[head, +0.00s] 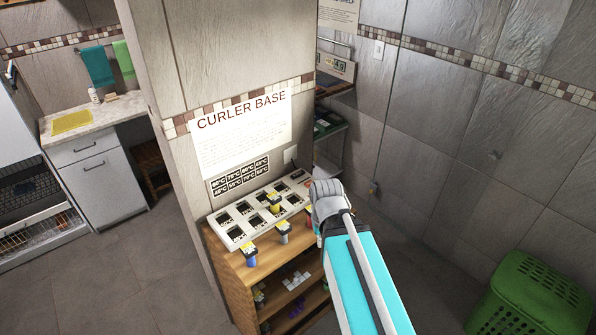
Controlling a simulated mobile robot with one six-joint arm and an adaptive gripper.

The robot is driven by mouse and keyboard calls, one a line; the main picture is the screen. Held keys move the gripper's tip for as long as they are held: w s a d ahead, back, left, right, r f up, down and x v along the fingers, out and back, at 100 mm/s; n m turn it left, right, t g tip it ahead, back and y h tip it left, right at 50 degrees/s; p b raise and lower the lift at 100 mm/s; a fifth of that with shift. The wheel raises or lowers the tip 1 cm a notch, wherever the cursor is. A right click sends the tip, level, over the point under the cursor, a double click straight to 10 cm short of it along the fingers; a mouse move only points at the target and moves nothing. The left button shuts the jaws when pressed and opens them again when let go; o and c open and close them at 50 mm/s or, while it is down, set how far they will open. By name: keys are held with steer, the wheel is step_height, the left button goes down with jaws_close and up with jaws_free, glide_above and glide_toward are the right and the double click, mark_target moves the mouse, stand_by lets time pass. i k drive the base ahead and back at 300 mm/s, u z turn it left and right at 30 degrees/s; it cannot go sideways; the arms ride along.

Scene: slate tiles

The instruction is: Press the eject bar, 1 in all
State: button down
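The curler base is a pale panel (232,236) with several dark square sockets, on top of a wooden shelf unit against the pillar. One yellow-topped roller (274,202) stands in a socket. I cannot clearly make out the eject bar; a small reddish marking (298,175) shows near the panel's far right end. My gripper (326,192) is at that right end in the picture and covers part of it. Its fingertips are hidden behind its own body, so I cannot tell whether it is open or touching anything.
Rollers stand along the shelf's front edge: a blue one (250,258), a grey one (284,235) and a partly hidden reddish one. The wooden shelf (262,270) holds more small items below. A green basket (530,295) stands at lower right. Floor between is clear.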

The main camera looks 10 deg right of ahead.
mark_target(300, 173)
steer(key=u, duration=0.9)
steer(key=i, duration=0.65)
steer(key=z, duration=1.1)
